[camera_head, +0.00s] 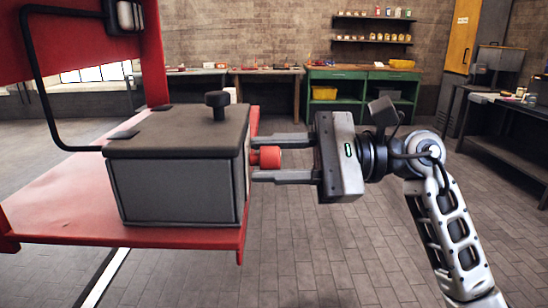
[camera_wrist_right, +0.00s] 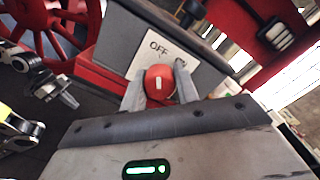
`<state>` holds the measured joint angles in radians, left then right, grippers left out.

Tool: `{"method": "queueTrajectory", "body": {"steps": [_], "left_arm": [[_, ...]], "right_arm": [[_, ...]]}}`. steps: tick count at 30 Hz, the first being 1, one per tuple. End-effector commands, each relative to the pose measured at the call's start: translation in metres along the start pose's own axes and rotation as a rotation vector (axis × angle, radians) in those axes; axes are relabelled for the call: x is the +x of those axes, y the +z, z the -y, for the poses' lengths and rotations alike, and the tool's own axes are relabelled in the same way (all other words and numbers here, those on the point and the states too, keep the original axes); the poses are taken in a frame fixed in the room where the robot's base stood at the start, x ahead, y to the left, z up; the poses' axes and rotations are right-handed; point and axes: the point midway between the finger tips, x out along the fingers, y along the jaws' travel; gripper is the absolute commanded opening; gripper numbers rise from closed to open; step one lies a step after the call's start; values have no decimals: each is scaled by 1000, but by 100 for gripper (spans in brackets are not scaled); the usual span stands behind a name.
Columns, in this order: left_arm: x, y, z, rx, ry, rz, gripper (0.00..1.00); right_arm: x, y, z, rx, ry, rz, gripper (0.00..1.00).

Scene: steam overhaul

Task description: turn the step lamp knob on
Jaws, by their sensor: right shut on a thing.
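The step lamp knob (camera_head: 266,157) is red and sticks out of the right side of a dark grey box (camera_head: 175,190). My right gripper (camera_head: 270,158) is shut on it, one finger on each side. In the right wrist view the knob (camera_wrist_right: 160,84) sits between the fingers, with a white mark on its face. Behind it is a white plate (camera_wrist_right: 165,50) reading OFF, with a second label partly hidden by a finger. I cannot tell which label the mark points to. What appears to be my left gripper (camera_wrist_right: 60,95) is at the left of the wrist view, its opening unclear.
The box stands on a red step (camera_head: 60,215) and has a black knob (camera_head: 217,104) on its lid. A black cable (camera_head: 52,120) runs up its left. Green workbenches (camera_head: 365,75) stand far back. The tiled floor at the right is mostly clear.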

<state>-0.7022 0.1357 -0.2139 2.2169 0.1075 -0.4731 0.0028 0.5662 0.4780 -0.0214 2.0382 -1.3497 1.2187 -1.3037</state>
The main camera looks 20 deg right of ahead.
Motion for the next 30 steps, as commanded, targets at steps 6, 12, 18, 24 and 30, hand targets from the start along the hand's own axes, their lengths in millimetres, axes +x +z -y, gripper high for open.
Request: {"method": "queueTrajectory", "body": {"steps": [6,12,18,24,30], "left_arm": [[0,-1,0,1,0,-6,0],[2,1,0,2,0,-6,0],[1,0,0,2,0,-6,0],[-1,-2,-1,1,1,-4,0],[-3,-4,-2,-3,1,5,0]], "right_arm": [[0,-1,-1,86,0,1,8],[0,-1,-1,239,-4,5,8],[0,-1,-1,428,-10,10,8],[0,0,-1,619,-16,16,8],[0,0,0,809,-23,22,8]]}}
